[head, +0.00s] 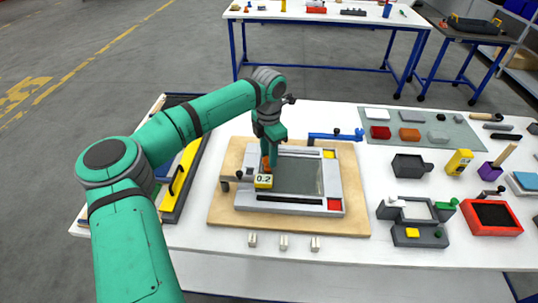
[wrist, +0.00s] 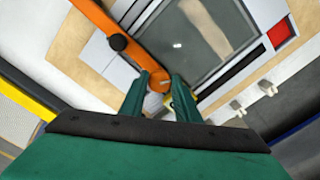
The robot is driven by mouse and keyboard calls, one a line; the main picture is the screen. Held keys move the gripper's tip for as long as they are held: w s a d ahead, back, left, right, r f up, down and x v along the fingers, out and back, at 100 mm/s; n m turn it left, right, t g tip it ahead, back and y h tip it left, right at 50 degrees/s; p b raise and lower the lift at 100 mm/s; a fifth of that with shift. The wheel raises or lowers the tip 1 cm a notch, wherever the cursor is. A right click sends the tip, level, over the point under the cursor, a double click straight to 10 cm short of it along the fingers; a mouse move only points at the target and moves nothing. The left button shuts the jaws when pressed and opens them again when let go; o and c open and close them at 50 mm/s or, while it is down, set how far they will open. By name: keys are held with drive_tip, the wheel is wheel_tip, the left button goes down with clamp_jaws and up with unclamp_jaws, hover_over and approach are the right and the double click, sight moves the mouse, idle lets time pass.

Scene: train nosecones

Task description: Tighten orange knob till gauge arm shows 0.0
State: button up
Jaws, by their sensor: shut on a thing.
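The orange knob (wrist: 160,84) shows in the wrist view as a round orange end between my fingertips, at the end of an orange bar (wrist: 125,32). In the head view only a small patch of the orange knob (head: 266,164) shows beneath my gripper (head: 268,148). My gripper (wrist: 163,88) is shut on the knob, one finger on each side. The knob sits at the left of a grey frame (head: 285,202) with a dark glassy panel (head: 299,176).
The frame lies on a wooden board (head: 225,215) on a white table. A black knob (wrist: 118,42) stands beside the orange bar. A blue-handled tool (head: 335,136) lies behind the frame. Several small grey blocks (head: 284,243) stand in front. Grey and red fixtures (head: 492,217) stand at right.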

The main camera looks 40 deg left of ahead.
drive_tip(key=shift+d+m, duration=0.1)
drive_tip(key=shift+m, duration=0.6)
drive_tip(key=o, duration=1)
drive_tip(key=shift+o, duration=0.2)
wheel_tip(320, 180, up, 11)
drive_tip(key=shift+f, duration=0.15)
